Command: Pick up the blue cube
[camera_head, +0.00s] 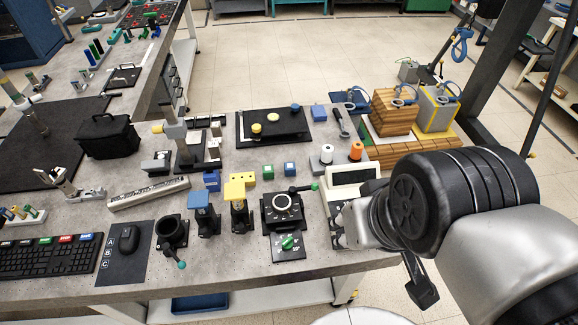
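A small blue cube (290,168) sits on the grey table, just right of a green cube (268,171). Another blue block (319,112) lies farther back, right of a black tray. My arm comes in from the right, its large black joint over the table's front right corner. A dark part of what looks like my gripper (421,286) hangs below it, off the table's front edge, well right of and nearer than the cubes. The rest of the gripper is hidden behind the arm, so its opening does not show.
A black device with a dial (285,207) stands in front of the cubes. A white boxy device (352,176) and two spools stand to their right. Blue-topped (200,198) and yellow-topped (235,191) fixtures stand to the left. Wooden blocks (391,112) rise at the back right.

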